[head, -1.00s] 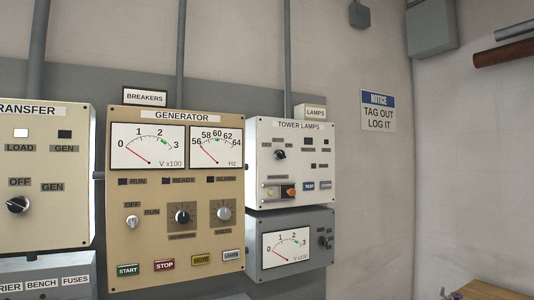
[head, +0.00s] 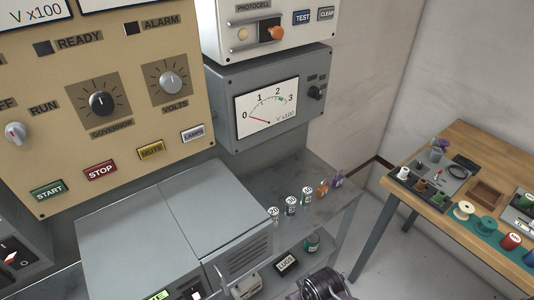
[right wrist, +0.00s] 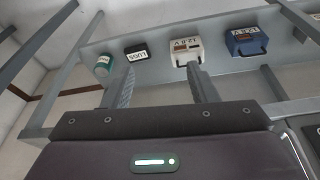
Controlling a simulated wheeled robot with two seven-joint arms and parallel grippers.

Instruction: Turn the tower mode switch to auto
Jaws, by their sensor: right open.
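The tower lamps panel (head: 290,14) shows only its lower part at the top of the head view, with the photocell strip, an orange knob (head: 273,34) and the TEST and CLEAR buttons. The tower mode switch is out of view, above the frame. My right gripper (right wrist: 163,70) is open and empty in the right wrist view, its two fingers well apart in front of a shelf. It is far from the panel and does not face it. My left gripper is not in view.
A grey meter box (head: 264,97) hangs under the panel. A beige generator panel (head: 110,100) is on the left, above a grey cabinet (head: 160,240). A shelf with jars (head: 291,206) stands below. A wooden table (head: 470,150) with spools is at the right.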

